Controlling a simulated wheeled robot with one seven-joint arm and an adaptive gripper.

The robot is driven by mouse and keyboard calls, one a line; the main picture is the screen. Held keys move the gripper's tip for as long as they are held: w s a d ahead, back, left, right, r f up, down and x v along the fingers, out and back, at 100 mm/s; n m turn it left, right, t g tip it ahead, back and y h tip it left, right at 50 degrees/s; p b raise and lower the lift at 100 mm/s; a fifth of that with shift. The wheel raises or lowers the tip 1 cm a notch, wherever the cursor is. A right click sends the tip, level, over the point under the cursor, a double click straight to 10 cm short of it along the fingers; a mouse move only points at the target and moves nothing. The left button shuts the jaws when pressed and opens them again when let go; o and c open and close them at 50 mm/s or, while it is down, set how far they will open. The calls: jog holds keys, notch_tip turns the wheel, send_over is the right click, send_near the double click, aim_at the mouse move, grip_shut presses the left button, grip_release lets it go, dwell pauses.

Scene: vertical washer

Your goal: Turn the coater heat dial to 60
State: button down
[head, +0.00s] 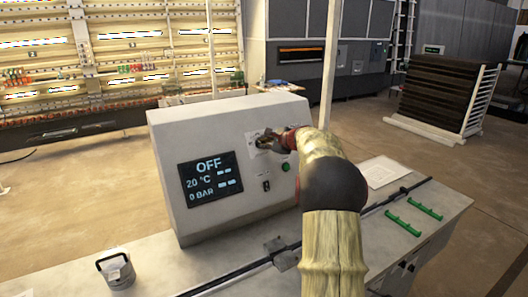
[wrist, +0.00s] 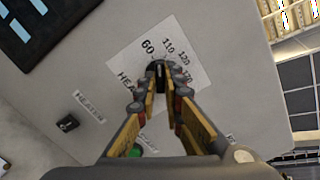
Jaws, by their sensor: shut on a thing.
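The coater heat dial (wrist: 159,76) is a small dark knob on a white scale label (wrist: 132,62) on the sloped panel. The label reads 60, 110, 120 and 170, with part of the word HEAT showing. My gripper (wrist: 160,84) is shut on the dial, a finger on each side. The fingers hide part of the dial and label, and I cannot tell exactly which number the dial points to. In the head view my gripper (head: 268,140) is at the label on the grey control box (head: 165,150). The display (head: 209,177) reads OFF, 20 °C and 0 BAR.
A green button (head: 286,167) and a black switch (head: 266,185) sit below the dial. A metal pail (head: 117,270) stands on the bench at the front left. A black rail, green handles (head: 404,225) and a paper sheet (head: 380,172) lie to the right.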

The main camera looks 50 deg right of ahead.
jog(key=shift+f+n+b, duration=0.1)
jog(key=shift+n+b, duration=1.5)
jog(key=shift+n, duration=0.4)
jog(key=c, duration=2)
grip_release()
jog(key=shift+c, duration=0.2)
jog(key=shift+o, duration=0.6)
jog(key=shift+r, duration=0.2)
jog(key=v, duration=1.1)
jog(key=shift+s+r, duration=0.25)
jog(key=shift+s, duration=0.1)
jog(key=shift+n, duration=0.3)
